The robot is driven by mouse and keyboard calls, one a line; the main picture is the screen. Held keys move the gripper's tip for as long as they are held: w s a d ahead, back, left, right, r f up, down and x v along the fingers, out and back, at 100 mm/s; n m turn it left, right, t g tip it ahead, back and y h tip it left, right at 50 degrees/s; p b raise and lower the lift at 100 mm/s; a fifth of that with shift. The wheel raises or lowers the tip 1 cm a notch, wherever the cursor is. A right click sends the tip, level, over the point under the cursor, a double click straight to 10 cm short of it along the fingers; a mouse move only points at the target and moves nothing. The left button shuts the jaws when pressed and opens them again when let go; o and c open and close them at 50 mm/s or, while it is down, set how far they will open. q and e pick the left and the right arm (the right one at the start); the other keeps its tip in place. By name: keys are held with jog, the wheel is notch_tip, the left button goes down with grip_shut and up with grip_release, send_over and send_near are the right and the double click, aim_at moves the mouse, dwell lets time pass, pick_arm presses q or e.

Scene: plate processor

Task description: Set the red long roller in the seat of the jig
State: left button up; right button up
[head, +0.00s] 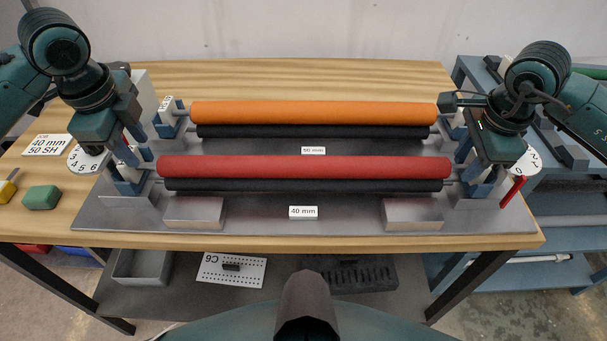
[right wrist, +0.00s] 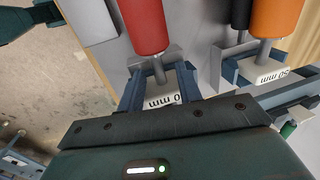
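The red long roller (head: 305,167) lies level across the front of the jig (head: 250,222), just above and behind a black roller (head: 305,185). Its right end shows in the right wrist view (right wrist: 142,22), with a metal shaft running toward a blue seat block marked "0 mm" (right wrist: 165,98). My left gripper (head: 128,160) is at the roller's left end, by the left blue support. My right gripper (head: 480,165) is at its right end, close over the right support. The fingertips blend with the blue supports, so I cannot tell whether they grip or whether the shaft ends rest in the seat.
An orange roller (head: 312,112) sits behind over another black roller, with a "50 mm" support (right wrist: 265,80) near my right gripper. A green block (head: 41,197) lies at left.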

pick_arm(q)
notch_tip(320, 180, up, 8)
jog(key=s, duration=0.1)
jog(key=shift+s, duration=0.25)
pick_arm(e)
notch_tip(320, 180, up, 12)
jog(key=s, duration=0.2)
jog(key=shift+s, duration=0.2)
pick_arm(q)
jog(key=shift+f, duration=0.15)
pick_arm(e)
jog(key=shift+f, duration=0.15)
